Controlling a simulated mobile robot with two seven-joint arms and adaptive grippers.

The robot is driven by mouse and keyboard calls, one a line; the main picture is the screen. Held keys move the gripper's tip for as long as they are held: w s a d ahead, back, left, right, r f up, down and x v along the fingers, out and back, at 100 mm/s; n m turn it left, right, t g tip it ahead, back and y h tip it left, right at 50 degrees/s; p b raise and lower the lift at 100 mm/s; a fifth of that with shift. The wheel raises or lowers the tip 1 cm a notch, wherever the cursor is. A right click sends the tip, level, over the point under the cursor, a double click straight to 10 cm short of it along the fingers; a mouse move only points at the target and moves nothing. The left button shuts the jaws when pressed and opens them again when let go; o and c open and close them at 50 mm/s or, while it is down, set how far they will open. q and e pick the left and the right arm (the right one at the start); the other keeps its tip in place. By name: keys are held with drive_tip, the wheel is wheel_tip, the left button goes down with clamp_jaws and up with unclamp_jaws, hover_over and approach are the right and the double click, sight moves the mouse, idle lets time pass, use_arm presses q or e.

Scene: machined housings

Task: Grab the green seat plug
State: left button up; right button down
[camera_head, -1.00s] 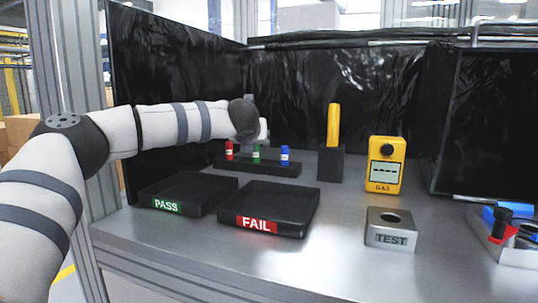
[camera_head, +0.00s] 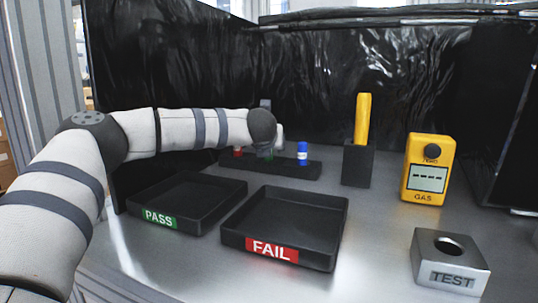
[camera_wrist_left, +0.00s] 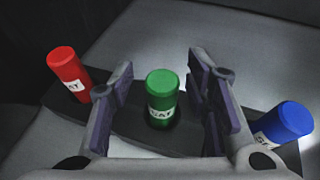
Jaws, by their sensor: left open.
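The green seat plug (camera_wrist_left: 162,97) stands upright in the black rack (camera_wrist_left: 130,128), with a white label on its side. In the left wrist view my left gripper (camera_wrist_left: 161,72) is open, one finger on each side of the green plug, with gaps showing between plug and fingers. My right gripper is not in view.
The PASS tray (camera_head: 135,207) and FAIL tray (camera_head: 322,255) lie empty in front of the rack. A black holder (camera_head: 357,166) with a yellow piece (camera_head: 362,118), a yellow gas meter (camera_head: 428,172) and a TEST block (camera_head: 450,262) stand to the right. Bare metal table lies between.

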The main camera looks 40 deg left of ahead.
use_arm(q)
drive_tip(key=shift+s+d+r, duration=0.3)
drive_tip(key=shift+r, duration=0.1)
drive_tip(key=shift+s+d+r, duration=0.1)
drive_tip(key=shift+d, duration=0.05)
drive_tip(key=c, duration=0.4)
drive_tip(key=shift+f, duration=0.2)
clamp_jaws()
